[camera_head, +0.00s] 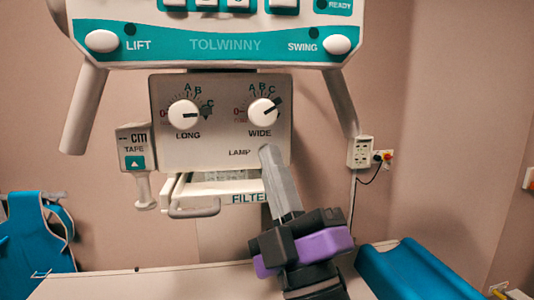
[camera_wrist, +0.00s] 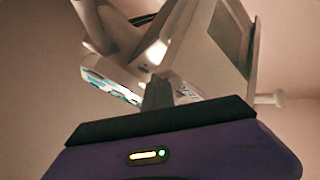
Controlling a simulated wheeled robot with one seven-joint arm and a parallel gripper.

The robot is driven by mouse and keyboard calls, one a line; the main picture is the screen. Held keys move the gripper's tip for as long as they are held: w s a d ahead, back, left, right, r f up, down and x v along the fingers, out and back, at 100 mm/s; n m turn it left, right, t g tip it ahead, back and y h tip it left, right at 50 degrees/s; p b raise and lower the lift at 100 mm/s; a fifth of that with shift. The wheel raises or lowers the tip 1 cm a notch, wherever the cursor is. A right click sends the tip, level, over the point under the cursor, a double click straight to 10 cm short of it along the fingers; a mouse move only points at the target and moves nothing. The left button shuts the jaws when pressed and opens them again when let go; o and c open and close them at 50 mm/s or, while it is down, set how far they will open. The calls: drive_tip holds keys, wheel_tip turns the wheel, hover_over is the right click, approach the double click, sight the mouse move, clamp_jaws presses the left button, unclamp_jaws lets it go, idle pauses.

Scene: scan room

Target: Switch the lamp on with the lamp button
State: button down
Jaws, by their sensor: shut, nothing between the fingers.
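The control box (camera_head: 222,155) carries the LAMP label (camera_head: 239,153) near its lower edge, below the WIDE knob (camera_head: 262,111). My gripper (camera_head: 264,149) is shut and empty, with its grey fingers pointing up at the box just right of the label. The lamp button itself is not visible; the fingertips cover the area beside the label. I cannot tell whether the fingertips touch the box. In the wrist view my gripper's fingers (camera_wrist: 157,92) show in front of the underside of the machine.
The LONG knob (camera_head: 184,114) is on the box's left. The TAPE unit (camera_head: 135,147) hangs at left, and the FILTER tray (camera_head: 215,190) sits below. The teal SWING and LIFT panel (camera_head: 225,44) is above. A wall socket (camera_head: 361,152) is at right. A blue cushion (camera_head: 420,270) lies lower right.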

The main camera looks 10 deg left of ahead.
drive_tip(key=shift+w+a+f, duration=0.1)
drive_tip(key=shift+w+f, duration=0.15)
drive_tip(key=shift+w, duration=0.35)
idle(0.7)
drive_tip(key=shift+s+f+b, duration=0.1)
drive_tip(key=shift+b, duration=0.2)
drive_tip(key=shift+s+f, duration=0.35)
drive_tip(key=shift+s, duration=0.25)
drive_tip(key=shift+s, duration=0.1)
drive_tip(key=shift+s+d+r, duration=0.1)
drive_tip(key=shift+s+d, duration=0.2)
drive_tip(key=shift+s, duration=0.5)
drive_tip(key=shift+s+d+r, duration=0.15)
drive_tip(key=shift+s+d, duration=0.1)
drive_tip(key=shift+s, duration=0.6)
drive_tip(key=shift+s+d+r, duration=0.1)
drive_tip(key=shift+s+d, duration=0.2)
drive_tip(key=shift+s, duration=0.5)
